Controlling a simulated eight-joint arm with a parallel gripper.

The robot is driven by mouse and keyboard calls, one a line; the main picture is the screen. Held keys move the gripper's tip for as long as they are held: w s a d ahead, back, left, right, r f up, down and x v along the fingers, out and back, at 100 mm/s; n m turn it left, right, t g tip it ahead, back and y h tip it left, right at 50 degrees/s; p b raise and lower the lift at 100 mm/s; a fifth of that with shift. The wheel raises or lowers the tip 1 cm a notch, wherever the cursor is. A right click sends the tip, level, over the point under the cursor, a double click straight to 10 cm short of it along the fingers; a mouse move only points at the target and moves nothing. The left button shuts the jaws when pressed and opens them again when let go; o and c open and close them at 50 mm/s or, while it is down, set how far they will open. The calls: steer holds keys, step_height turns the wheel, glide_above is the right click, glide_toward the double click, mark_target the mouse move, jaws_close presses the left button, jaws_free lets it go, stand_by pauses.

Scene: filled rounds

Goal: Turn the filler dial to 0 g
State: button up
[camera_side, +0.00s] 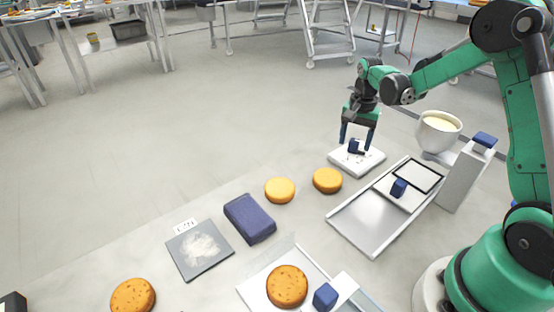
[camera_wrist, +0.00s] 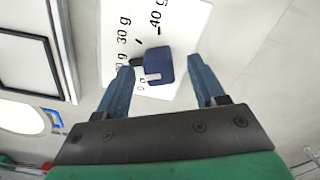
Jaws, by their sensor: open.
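The filler dial is a dark blue block knob (camera_side: 354,146) on a white plate (camera_side: 370,163); it also shows in the wrist view (camera_wrist: 159,67). Printed labels on the plate (camera_wrist: 185,22) include 40 g and 30 g, with another partly hidden label at the left and a 0 near the knob's lower left. A dark pointer on the knob's left side points left, toward the partly hidden label below 30 g. My gripper (camera_side: 356,143) is open above the plate, its two blue fingers on either side of the knob, with visible gaps in the wrist view (camera_wrist: 161,68).
A metal tray (camera_side: 352,225) with a blue knob (camera_side: 398,188) and a dark-framed panel (camera_side: 418,177) lies right of the dial. A white bowl (camera_side: 438,130) stands behind it. Round cakes (camera_side: 327,180), a blue pad (camera_side: 249,218) and a powdered slab (camera_side: 200,250) lie leftward.

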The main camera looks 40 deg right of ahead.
steer(key=shift+f, duration=0.4)
jaws_close()
steer(key=shift+n, duration=0.4)
steer(key=n, duration=0.4)
steer(key=shift+w+n, duration=0.1)
steer(key=shift+n, duration=0.2)
steer(key=shift+a+n, duration=0.1)
steer(key=shift+n, duration=2.1)
